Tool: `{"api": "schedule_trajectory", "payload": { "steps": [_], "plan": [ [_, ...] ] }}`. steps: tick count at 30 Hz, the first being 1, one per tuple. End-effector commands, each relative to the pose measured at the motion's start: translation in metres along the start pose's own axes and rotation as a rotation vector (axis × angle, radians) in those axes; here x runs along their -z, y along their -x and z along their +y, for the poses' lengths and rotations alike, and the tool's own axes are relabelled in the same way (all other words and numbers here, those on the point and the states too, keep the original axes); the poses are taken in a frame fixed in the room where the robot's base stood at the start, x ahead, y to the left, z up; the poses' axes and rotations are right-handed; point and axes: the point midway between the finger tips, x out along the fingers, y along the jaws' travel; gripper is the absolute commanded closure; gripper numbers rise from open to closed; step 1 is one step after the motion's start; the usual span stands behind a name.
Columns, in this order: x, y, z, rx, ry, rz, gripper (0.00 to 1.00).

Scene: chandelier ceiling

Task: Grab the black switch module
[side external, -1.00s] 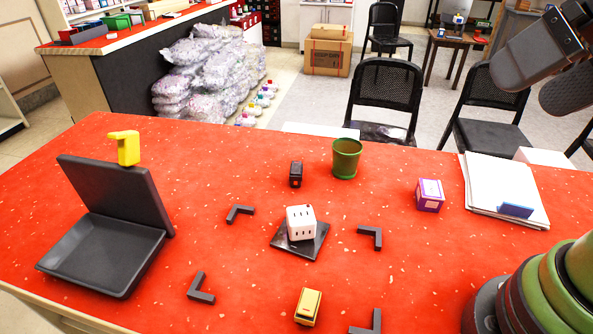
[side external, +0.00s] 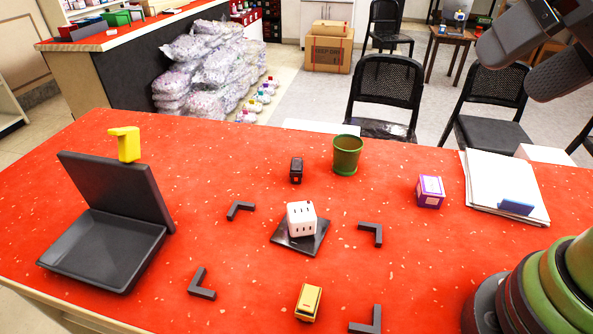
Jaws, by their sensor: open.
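The black switch module (side external: 296,170) is a small black block standing on the red table, left of a green pot. My gripper (side external: 517,69) shows at the top right as two dark grey, rounded fingers spread apart with nothing between them. It is high above the table and well to the right of the black module. The rest of the gripper is cut off by the frame edge.
A white socket cube (side external: 301,219) sits on a black plate (side external: 289,246) amid dark corner brackets. The green pot (side external: 347,156), a yellow module (side external: 308,302), a purple box (side external: 430,191), papers (side external: 490,180) and a dark hinged tray (side external: 95,262) with a yellow piece (side external: 127,143) stand around.

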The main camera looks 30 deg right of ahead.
Motion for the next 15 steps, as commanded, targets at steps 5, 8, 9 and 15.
{"api": "schedule_trajectory", "payload": {
  "steps": [5, 8, 9, 15],
  "plan": [
    [0.044, -0.032, -0.025, -0.021, -0.309, -0.059, 0.2],
    [0.069, -0.059, -0.037, -0.04, -0.509, -0.087, 0.2],
    [0.078, -0.072, -0.042, -0.048, -0.59, -0.096, 0.2],
    [0.11, -0.15, -0.054, -0.112, -0.99, -0.135, 0.2]
  ]
}}
